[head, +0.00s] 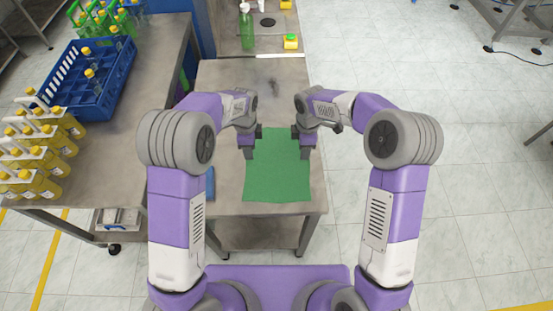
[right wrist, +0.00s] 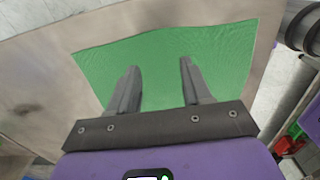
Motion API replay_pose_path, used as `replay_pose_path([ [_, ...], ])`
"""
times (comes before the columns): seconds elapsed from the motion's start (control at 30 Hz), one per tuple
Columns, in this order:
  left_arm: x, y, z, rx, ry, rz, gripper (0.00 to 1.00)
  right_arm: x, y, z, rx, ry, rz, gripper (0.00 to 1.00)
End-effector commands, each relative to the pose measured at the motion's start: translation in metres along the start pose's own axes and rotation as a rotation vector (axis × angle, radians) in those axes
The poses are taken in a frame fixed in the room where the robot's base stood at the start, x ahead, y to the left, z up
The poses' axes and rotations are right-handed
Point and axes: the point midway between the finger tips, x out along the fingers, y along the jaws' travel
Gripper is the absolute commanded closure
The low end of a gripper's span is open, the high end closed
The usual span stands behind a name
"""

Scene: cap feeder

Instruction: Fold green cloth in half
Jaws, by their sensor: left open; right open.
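The green cloth (head: 277,177) lies flat and spread out on the metal table (head: 222,222) in front of me. My left gripper (head: 249,155) is over the cloth's left part toward the far edge, open and empty. My right gripper (head: 305,153) is over the cloth's right part toward the far edge. In the right wrist view the cloth (right wrist: 165,58) fills the area beyond the two spread fingers of my right gripper (right wrist: 160,65), with nothing between them. I cannot tell whether the fingertips touch the cloth.
A blue crate (head: 112,92) with bottles stands on the left table, with several yellow bottles (head: 35,150) in front of it. A green bottle (head: 246,30) and a yellow-green item (head: 291,41) are at the far end.

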Motion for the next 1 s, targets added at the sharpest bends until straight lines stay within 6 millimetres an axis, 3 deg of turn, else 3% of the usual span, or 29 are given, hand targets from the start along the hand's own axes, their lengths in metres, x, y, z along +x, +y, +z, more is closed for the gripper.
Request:
replay_pose_path([
  [0.2,0.036,0.001,0.0,-0.003,-0.001,0.003,0.51,0.036,-0.001,0.0,0.003,0.0,-0.003,0.51],
  [0.4,0.056,0.0,0.001,-0.003,0.0,0.001,0.51,0.055,0.0,0.0,0.004,0.001,-0.001,0.51],
  [0.93,0.064,0.0,0.0,-0.004,0.001,0.0,0.51,0.064,0.0,0.0,0.005,0.002,0.0,0.51],
  [1.0,0.063,0.0,0.0,-0.004,0.001,0.0,0.55,0.063,0.0,0.0,0.005,0.002,0.0,0.55],
])
